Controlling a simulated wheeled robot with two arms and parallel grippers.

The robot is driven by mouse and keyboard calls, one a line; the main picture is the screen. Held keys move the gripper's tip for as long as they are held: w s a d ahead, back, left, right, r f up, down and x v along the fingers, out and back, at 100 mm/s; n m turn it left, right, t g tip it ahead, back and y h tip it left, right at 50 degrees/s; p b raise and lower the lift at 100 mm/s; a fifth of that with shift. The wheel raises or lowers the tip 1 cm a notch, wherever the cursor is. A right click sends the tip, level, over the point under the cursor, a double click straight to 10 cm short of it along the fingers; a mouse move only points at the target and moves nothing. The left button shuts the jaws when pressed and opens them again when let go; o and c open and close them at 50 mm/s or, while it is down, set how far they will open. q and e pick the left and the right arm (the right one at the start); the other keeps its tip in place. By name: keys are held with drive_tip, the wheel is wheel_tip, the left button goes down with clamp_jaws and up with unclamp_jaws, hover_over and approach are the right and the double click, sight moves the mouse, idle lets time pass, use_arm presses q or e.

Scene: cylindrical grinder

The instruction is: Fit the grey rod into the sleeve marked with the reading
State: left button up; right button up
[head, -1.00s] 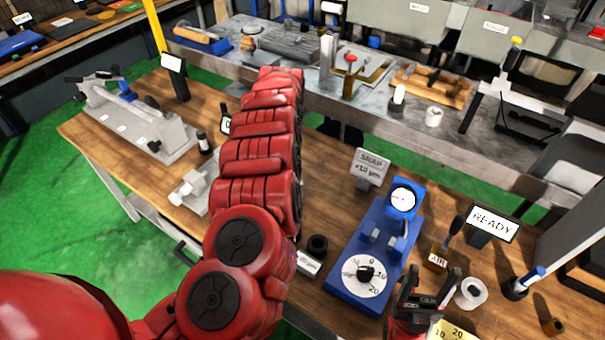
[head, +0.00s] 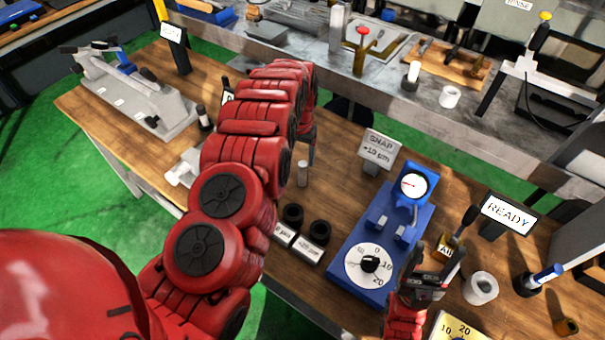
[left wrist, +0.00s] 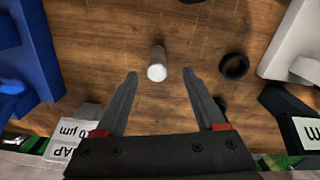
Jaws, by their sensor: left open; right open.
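The grey rod (head: 303,173) stands upright on the wooden bench; it also shows in the left wrist view (left wrist: 157,68). Two black sleeves, one (head: 292,215) on the left and one (head: 320,232) on the right, stand behind white labels; the right label (head: 308,248) seems to read +20 µm, the left is partly covered. The blue snap gauge (head: 345,272) has a dial face (head: 413,185) with a red needle, too small to read. My right gripper (head: 428,278) is open beside the gauge.
A READY screen (head: 507,214), a white ring (head: 480,288) and a blue-handled tool (head: 540,279) are at the right. A grey fixture (head: 135,100) fills the far left.

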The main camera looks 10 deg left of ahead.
sight(302, 164)
use_arm(q)
drive_tip(key=shift+s, duration=0.1)
drive_tip(key=shift+w+d+f+p, duration=0.1)
drive_tip(key=shift+w+f+p, duration=0.05)
drive_tip(key=shift+f+p, duration=0.3)
drive_tip(key=shift+w+d+f+p, duration=0.15)
drive_tip(key=shift+f+p, duration=0.15)
drive_tip(key=shift+f, duration=0.15)
drive_tip(key=shift+f+p, duration=0.4)
drive_tip(key=shift+f, duration=1.5)
clamp_jaws()
